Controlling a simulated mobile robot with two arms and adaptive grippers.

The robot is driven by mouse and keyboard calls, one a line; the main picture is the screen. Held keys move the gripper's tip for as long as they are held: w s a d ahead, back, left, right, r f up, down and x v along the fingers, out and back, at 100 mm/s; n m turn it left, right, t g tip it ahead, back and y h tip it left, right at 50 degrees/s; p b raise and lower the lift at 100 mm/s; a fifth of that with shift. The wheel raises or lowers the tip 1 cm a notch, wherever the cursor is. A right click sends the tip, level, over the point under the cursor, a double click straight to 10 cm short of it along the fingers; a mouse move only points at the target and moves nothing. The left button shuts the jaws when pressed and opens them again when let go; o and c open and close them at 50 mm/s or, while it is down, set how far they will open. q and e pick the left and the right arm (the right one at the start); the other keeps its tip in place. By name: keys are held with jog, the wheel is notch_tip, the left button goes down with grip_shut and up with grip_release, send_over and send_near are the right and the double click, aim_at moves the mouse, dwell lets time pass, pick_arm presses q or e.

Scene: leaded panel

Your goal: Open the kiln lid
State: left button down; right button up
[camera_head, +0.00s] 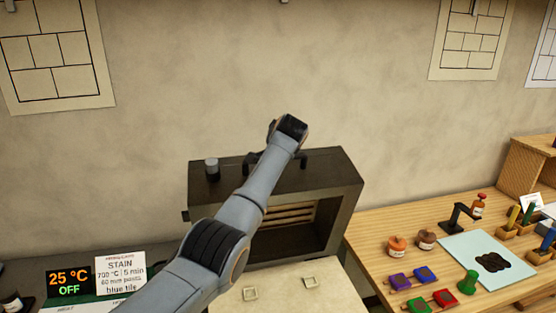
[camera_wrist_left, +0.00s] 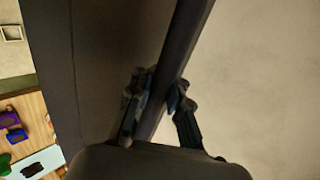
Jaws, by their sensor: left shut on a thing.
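The dark kiln (camera_head: 345,185) stands against the wall, its front face open onto a dark chamber with pale slats (camera_head: 290,213) inside. A dark bar handle (camera_head: 318,157) shows at the top of the kiln, partly hidden by my left arm. In the left wrist view my left gripper (camera_wrist_left: 158,95) is shut around a dark bar (camera_wrist_left: 190,25), one finger on each side, beside a broad dark kiln surface (camera_wrist_left: 90,60). The gripper's fingers are hidden behind my arm in the head view. My right gripper is not in view.
A cream panel (camera_head: 280,280) with two small square pieces lies before the kiln. A readout (camera_head: 69,283) says 25 °C OFF beside a stain card (camera_head: 121,272). The wooden table (camera_head: 375,240) at right holds jars, coloured pads and a pale mat. A small canister (camera_head: 211,169) stands on the kiln.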

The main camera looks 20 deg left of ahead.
pick_arm(q)
jog(key=shift+w+r, duration=0.15)
jog(key=shift+r, duration=0.25)
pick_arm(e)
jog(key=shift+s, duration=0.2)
pick_arm(q)
jog(key=c, duration=1.3)
grip_release()
jog(key=shift+s+d, duration=0.1)
jog(key=shift+s, duration=0.25)
jog(key=shift+f, duration=0.1)
jog(key=shift+s+d+r, duration=0.1)
jog(key=shift+d+r, duration=0.05)
jog(key=shift+r, duration=0.1)
jog(key=v, duration=1.1)
jog(key=shift+s+d+r, duration=0.1)
jog(key=shift+s+r, duration=0.1)
jog(key=shift+r, duration=0.05)
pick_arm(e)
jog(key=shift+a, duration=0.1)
